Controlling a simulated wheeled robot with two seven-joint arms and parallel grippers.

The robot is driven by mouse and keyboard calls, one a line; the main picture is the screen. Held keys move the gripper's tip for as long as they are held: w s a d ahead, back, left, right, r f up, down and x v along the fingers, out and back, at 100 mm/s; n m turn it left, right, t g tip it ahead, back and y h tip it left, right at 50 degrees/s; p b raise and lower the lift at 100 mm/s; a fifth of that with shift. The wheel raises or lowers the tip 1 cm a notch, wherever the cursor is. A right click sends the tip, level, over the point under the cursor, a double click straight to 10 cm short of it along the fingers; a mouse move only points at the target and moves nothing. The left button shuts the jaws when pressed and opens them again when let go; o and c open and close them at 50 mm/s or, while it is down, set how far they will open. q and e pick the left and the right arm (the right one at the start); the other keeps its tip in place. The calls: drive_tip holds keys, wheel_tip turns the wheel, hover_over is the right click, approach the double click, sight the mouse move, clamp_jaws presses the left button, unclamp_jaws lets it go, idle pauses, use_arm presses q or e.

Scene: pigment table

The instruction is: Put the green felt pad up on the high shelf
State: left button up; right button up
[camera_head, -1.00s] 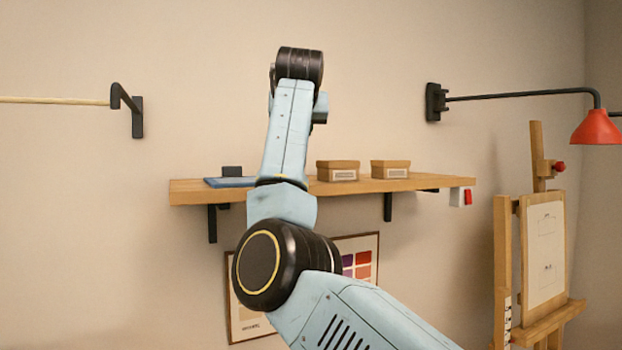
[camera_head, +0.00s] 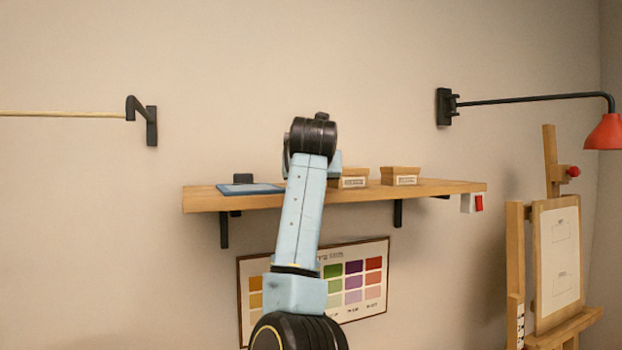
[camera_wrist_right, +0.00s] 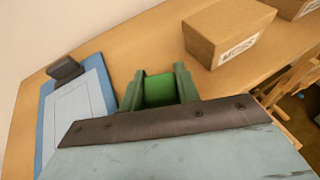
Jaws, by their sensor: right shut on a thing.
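The green felt pad (camera_wrist_right: 160,90) shows as a bright green patch in the right wrist view. My right gripper (camera_wrist_right: 159,84) is shut on it, with a dark green finger on each side. The wooden high shelf (camera_head: 440,188) is on the wall in the head view, and its top (camera_wrist_right: 120,62) fills much of the wrist view. The pad is over the shelf top, between the blue clipboard and a cardboard box; I cannot tell whether it touches the wood. In the head view my right arm hides the gripper and pad. My left gripper is not in view.
A blue clipboard (camera_head: 250,189) and a small black block (camera_head: 243,178) are at the shelf's left. Two cardboard boxes (camera_head: 353,178) (camera_head: 400,176) stand to the right. A red lamp (camera_head: 603,132) and an easel (camera_head: 556,250) are farther right. Bare shelf shows beside the boxes.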

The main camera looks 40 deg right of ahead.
drive_tip(key=shift+f, duration=0.15)
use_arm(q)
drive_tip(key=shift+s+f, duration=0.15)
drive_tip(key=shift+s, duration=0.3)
use_arm(e)
drive_tip(key=o, duration=0.9)
drive_tip(key=shift+o, duration=0.2)
drive_tip(key=shift+s+a+r, duration=0.25)
drive_tip(key=shift+r, duration=0.05)
use_arm(q)
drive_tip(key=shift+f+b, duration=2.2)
drive_tip(key=shift+b, duration=0.15)
use_arm(e)
drive_tip(key=v, duration=1.1)
drive_tip(key=shift+r, duration=0.15)
drive_tip(key=shift+s, duration=0.1)
